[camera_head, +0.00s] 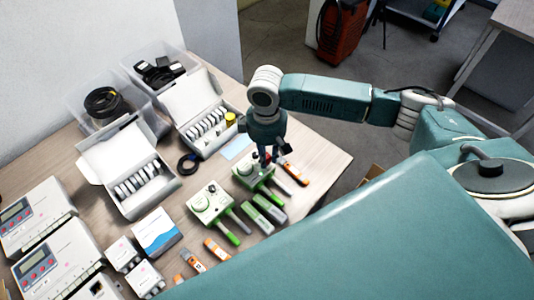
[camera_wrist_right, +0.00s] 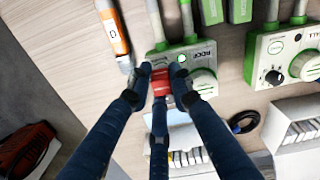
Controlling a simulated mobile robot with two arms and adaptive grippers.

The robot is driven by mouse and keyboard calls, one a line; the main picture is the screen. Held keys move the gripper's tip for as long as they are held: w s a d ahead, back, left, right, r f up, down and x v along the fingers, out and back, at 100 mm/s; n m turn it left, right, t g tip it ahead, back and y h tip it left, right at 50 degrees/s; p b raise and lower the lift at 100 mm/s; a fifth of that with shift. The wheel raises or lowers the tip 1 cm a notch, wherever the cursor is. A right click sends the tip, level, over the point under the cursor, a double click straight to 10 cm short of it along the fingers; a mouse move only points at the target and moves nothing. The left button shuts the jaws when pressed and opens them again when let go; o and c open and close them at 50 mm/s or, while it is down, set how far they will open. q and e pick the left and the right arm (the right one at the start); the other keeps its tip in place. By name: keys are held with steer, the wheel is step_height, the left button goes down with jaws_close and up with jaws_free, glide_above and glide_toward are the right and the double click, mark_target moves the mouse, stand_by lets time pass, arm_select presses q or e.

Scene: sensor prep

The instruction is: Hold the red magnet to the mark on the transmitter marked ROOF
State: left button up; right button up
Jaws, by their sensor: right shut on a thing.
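My right gripper (camera_wrist_right: 160,90) is shut on the red magnet (camera_wrist_right: 161,76), with dark fingers on both sides of it. The magnet is at the edge of the green and white transmitter marked ROOF (camera_wrist_right: 199,51), beside the label. A small round green spot shows on that transmitter, right of the magnet. I cannot tell whether magnet and transmitter touch. In the head view my right gripper (camera_head: 267,153) points down over this transmitter (camera_head: 245,170) and hides part of it. My left gripper is not in view.
A second green and white transmitter (camera_head: 207,201) lies to the left. Green-grey devices (camera_head: 262,212) and orange-white tubes (camera_head: 295,173) lie nearby. Open white boxes (camera_head: 133,168) and clear bins (camera_head: 158,65) stand at the back left. Meters (camera_head: 38,215) stand at the left.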

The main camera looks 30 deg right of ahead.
steer(key=shift+f+p, duration=0.35)
steer(key=shift+f, duration=0.2)
stand_by(0.5)
stand_by(2.5)
step_height(320, 180, up, 7)
steer(key=p, duration=0.9)
stand_by(0.6)
